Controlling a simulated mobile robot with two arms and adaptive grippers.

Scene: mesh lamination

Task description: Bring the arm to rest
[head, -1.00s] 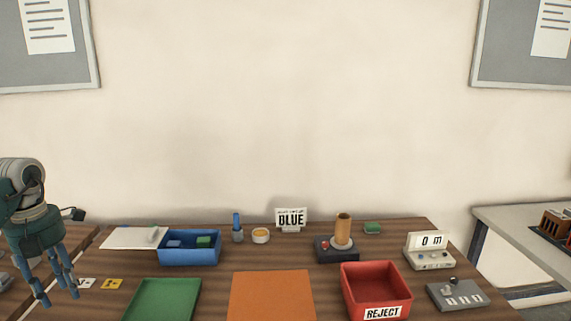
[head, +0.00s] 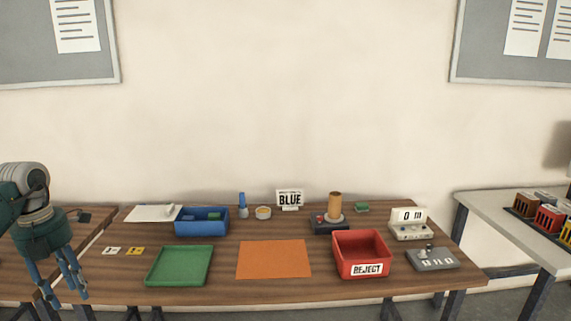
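My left gripper (head: 61,287) hangs at the left edge of the head view, pointing down, with its blue fingers spread apart and nothing between them. It is to the left of the things on the wooden table (head: 215,290) and appears in front of the table's left end. My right gripper is not in view.
A side table (head: 485,209) stands at right.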

